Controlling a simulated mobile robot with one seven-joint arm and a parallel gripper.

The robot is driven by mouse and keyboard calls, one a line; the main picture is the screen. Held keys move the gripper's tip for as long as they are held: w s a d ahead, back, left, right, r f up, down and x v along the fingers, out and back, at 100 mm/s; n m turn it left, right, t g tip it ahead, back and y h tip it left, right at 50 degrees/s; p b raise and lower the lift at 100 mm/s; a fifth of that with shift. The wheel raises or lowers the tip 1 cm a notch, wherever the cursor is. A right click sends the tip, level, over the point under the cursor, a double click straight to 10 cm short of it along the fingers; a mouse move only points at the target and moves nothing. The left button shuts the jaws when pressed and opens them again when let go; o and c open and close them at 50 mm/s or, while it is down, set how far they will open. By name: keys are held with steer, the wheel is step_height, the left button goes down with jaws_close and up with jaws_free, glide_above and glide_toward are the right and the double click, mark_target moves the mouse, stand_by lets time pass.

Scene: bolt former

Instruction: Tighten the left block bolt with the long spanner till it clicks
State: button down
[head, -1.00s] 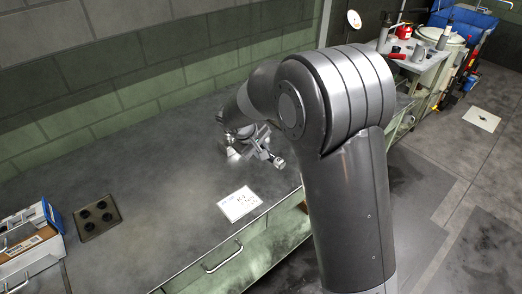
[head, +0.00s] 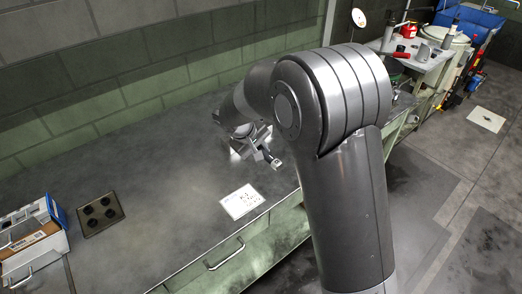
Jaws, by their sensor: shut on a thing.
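My gripper (head: 259,146) is over the grey workbench (head: 165,180), near its front edge and just beyond the white sheet. It is small in the head view and partly covered by my own arm. It is shut on a metal tool, seemingly the long spanner (head: 274,162). Only a short end of it shows, sticking out to the lower right. The left block bolt and its block cannot be made out; my arm covers the bench behind it. I cannot tell whether the spanner touches a bolt.
A white sheet with writing (head: 242,201) lies at the bench's front edge. A dark plate with several round holes (head: 98,214) and a box (head: 35,245) are at the left. A grey side table (head: 415,55) with a red item stands at the back right. The middle bench is clear.

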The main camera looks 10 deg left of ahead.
steer(key=shift+s+a, duration=0.3)
steer(key=shift+s+a+m, duration=0.35)
steer(key=shift+m, duration=0.05)
steer(key=shift+w, duration=0.15)
steer(key=shift+a+r+m, duration=0.1)
steer(key=shift+a+m, duration=0.1)
steer(key=shift+m, duration=0.2)
steer(key=shift+s+a+g, duration=0.15)
steer(key=shift+s+g, duration=0.05)
steer(key=shift+g, duration=0.1)
steer(key=shift+r, duration=0.1)
steer(key=shift+s+a+m+h, duration=0.1)
steer(key=shift+a+m+h, duration=0.05)
steer(key=shift+m+h, duration=0.15)
steer(key=shift+s+a+m, duration=0.25)
steer(key=shift+a+m, duration=0.15)
steer(key=shift+a, duration=0.05)
